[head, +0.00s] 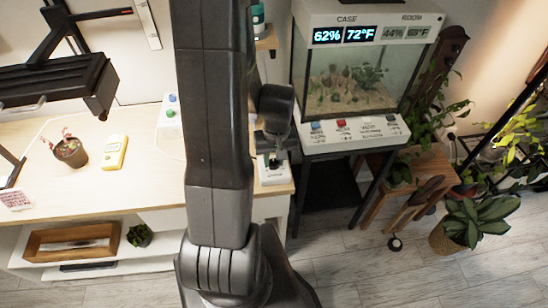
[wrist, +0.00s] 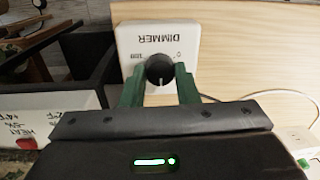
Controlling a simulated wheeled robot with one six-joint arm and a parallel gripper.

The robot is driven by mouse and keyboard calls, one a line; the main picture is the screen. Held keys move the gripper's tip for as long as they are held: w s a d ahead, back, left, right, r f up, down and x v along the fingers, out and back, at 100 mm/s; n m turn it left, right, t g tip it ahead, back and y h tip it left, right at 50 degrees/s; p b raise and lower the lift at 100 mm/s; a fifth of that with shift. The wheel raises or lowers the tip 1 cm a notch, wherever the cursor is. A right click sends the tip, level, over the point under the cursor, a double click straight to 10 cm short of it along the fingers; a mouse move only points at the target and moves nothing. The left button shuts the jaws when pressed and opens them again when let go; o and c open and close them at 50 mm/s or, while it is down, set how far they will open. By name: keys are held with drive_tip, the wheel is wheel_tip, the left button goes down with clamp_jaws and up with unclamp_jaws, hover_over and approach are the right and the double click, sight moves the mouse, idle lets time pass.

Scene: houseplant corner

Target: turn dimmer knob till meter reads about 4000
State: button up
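The dimmer (wrist: 187,39) is a white box with upside-down lettering at the top of the wrist view. Its round black knob (wrist: 159,69) has a pale mark toward the bottom of the picture. My gripper (wrist: 160,75) has its green fingers on either side of the knob, seemingly touching both sides. In the head view, the dimmer (head: 273,180) sits at the table's right end, and my gripper (head: 273,158) is down over it, hiding the knob. A small yellow-and-white meter (head: 114,152) lies on the table at left; its reading is too small to make out.
A potted plant (head: 71,152) stands beside the meter, below a black lamp (head: 60,85). A glass terrarium (head: 350,80) on a white base with buttons (head: 365,132) stands right of my gripper. A cable (wrist: 275,94) runs over the table behind the dimmer.

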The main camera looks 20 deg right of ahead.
drive_tip(key=shift+c, duration=0.6)
drive_tip(key=shift+f+m+b, duration=0.1)
drive_tip(key=shift+m+b, duration=0.2)
drive_tip(key=shift+b, duration=0.05)
drive_tip(key=shift+m, duration=0.5)
drive_tip(key=o, duration=1)
drive_tip(key=shift+r, duration=0.2)
